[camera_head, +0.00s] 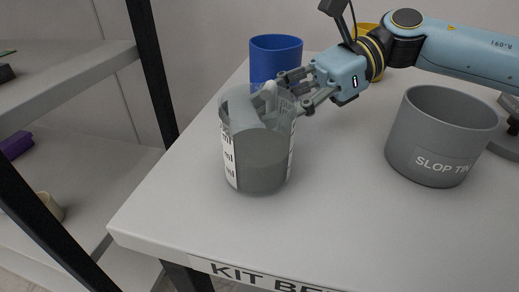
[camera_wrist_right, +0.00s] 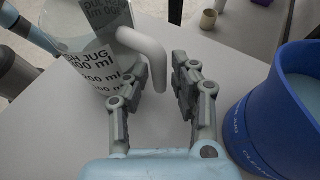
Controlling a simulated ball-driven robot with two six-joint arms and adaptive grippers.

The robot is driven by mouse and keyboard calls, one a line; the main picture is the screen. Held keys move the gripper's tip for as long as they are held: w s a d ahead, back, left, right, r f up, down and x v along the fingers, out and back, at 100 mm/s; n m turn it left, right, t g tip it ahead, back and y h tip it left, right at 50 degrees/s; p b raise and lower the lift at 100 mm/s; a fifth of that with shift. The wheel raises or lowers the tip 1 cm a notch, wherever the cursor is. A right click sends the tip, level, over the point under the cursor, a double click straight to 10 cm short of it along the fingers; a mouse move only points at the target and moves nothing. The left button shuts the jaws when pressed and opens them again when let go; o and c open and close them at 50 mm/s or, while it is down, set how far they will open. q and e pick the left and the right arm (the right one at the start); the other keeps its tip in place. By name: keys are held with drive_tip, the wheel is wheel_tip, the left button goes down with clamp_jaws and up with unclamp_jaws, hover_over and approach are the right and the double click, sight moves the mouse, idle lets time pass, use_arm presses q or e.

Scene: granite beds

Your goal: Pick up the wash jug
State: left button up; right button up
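The wash jug (camera_head: 262,165) is a clear jug with grey liquid and printed ml marks, standing upright on the white table. It also shows at the upper left of the right wrist view (camera_wrist_right: 88,62), with its thick white handle facing my gripper. My right gripper (camera_head: 290,92) reaches in from the right at the jug's far side. In the right wrist view its fingers (camera_wrist_right: 160,75) are spread apart, with the lower part of the handle between them and a gap on the right side. Whether the left finger touches the handle is unclear. My left gripper is in neither view.
A blue pot (camera_head: 274,54) stands behind the jug, close beside my right gripper in the wrist view (camera_wrist_right: 262,130). A grey slop tin (camera_head: 430,140) stands to the right. A yellow container (camera_head: 366,28) is partly hidden behind my wrist. The front tabletop is clear; shelves (camera_head: 70,75) stand left.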

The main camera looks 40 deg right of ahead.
drive_tip(key=shift+w+a+f, duration=0.1)
drive_tip(key=shift+a, duration=0.25)
drive_tip(key=shift+c, duration=0.2)
clamp_jaws()
